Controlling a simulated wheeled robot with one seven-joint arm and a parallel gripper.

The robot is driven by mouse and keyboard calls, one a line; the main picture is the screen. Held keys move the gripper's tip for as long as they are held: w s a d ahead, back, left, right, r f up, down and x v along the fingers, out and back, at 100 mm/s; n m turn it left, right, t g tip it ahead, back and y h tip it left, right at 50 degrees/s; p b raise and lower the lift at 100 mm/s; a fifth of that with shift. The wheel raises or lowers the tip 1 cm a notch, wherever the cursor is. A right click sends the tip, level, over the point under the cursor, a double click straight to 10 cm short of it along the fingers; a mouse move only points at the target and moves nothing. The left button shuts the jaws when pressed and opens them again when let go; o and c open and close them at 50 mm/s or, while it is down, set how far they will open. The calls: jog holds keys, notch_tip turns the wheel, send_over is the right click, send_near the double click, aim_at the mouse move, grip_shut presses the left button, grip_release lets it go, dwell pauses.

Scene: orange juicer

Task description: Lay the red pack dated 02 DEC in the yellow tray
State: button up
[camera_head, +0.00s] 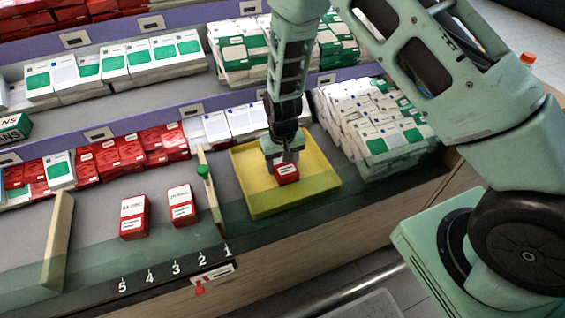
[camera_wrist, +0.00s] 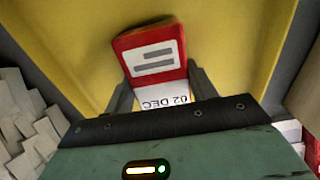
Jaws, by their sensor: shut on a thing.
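The red pack dated 02 DEC (camera_head: 287,174) is between the fingers of my gripper (camera_head: 283,158). In the wrist view the pack (camera_wrist: 150,42) shows a white label with two grey bars, and the text 02 DEC reads upside down beside my gripper (camera_wrist: 163,90). My gripper is shut on this pack. The yellow tray (camera_head: 325,182) lies on the shelf, and the pack is over or inside it, near its middle. The tray also fills the back of the wrist view (camera_wrist: 50,50). I cannot tell whether the pack touches the tray floor.
Two other red packs (camera_head: 134,217) (camera_head: 181,205) stand left of the tray. A wooden divider (camera_head: 210,190) with a green knob is at the tray's left. White and green packs (camera_head: 385,130) are stacked close on its right. Numbers mark the shelf front.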

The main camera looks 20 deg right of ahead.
jog(key=shift+f, duration=0.2)
jog(key=o, duration=1.1)
jog(key=shift+r, duration=0.1)
